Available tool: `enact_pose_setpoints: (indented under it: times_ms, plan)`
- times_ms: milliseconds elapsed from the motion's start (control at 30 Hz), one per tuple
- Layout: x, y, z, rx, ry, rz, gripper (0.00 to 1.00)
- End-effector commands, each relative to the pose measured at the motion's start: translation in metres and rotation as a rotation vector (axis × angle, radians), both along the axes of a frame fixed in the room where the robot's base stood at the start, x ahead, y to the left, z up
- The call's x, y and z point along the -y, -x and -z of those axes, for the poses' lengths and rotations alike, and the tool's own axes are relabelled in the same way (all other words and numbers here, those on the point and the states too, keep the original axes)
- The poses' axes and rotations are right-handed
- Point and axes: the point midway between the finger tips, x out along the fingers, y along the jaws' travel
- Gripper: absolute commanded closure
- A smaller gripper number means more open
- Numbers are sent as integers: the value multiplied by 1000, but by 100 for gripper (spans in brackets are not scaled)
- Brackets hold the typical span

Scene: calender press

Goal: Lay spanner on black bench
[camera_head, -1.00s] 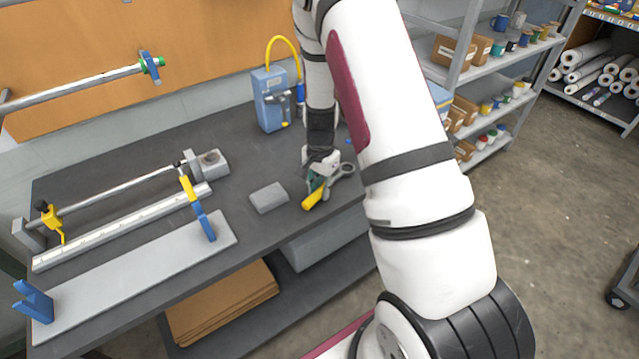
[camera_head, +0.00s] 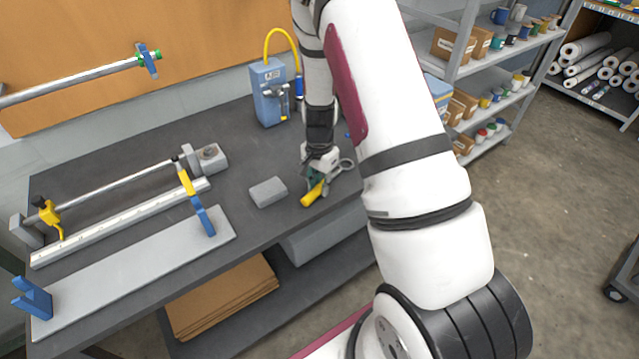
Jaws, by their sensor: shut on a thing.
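The black bench (camera_head: 110,157) has a dark top and runs along the wall on the left and middle. My gripper (camera_head: 320,172) is low over its right part, seen from behind and small. It is shut on the grey spanner (camera_head: 347,164), whose ring-like end sticks out to the right of the fingers. The rest of the spanner is hidden by the gripper. I cannot tell whether the spanner touches the bench top.
A yellow-handled tool (camera_head: 313,193) is just below my gripper. A grey block (camera_head: 268,192) lies left of it. A blue box with a yellow hose (camera_head: 269,92) stands behind. A long rail fixture (camera_head: 120,225) fills the bench's left. Shelves (camera_head: 480,70) stand at right.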

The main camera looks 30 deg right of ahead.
Motion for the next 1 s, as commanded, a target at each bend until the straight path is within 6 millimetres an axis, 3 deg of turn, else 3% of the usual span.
enact_pose_setpoints:
  times_ms: [33,133,567,1000]
  plan:
    - [0,0,1,0,0,0,78]
    - [0,0,0,0,0,0,57]
    - [0,0,-8,1,1,-1,57]
    - [0,-1,-90,3,1,-2,57]
